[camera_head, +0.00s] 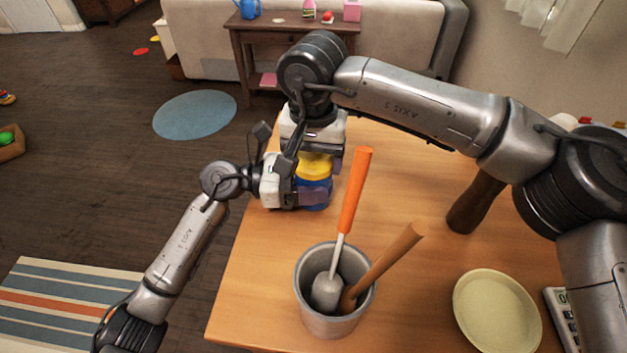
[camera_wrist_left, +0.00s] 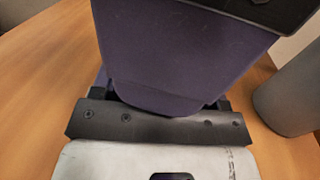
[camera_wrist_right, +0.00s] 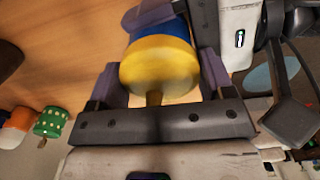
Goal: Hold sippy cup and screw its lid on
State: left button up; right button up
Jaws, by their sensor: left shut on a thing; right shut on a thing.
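The sippy cup has a blue body (camera_head: 314,190) and stands on the wooden table near its left edge. Its yellow lid (camera_head: 314,165) sits on top of the body. My left gripper (camera_head: 313,197) comes from the left and is shut around the blue body. My right gripper (camera_head: 316,160) comes from above and is shut on the yellow lid. In the right wrist view the yellow lid (camera_wrist_right: 160,66) lies between the fingers, with the blue body (camera_wrist_right: 165,30) beyond it. The left wrist view shows mostly a purple finger (camera_wrist_left: 180,60); the cup is hidden there.
A metal container (camera_head: 330,318) holding an orange-handled utensil (camera_head: 355,190) and a wooden one (camera_head: 390,260) stands in front of the cup. A pale plate (camera_head: 497,312) lies at the right. A dark brown object (camera_head: 473,205) stands behind it. Table between is mostly clear.

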jog(key=m, duration=0.6)
jog(key=o, duration=1)
jog(key=shift+r, duration=2.3)
jog(key=shift+c, duration=0.3)
jog(key=shift+r+n, duration=1)
jog(key=shift+r, duration=0.7)
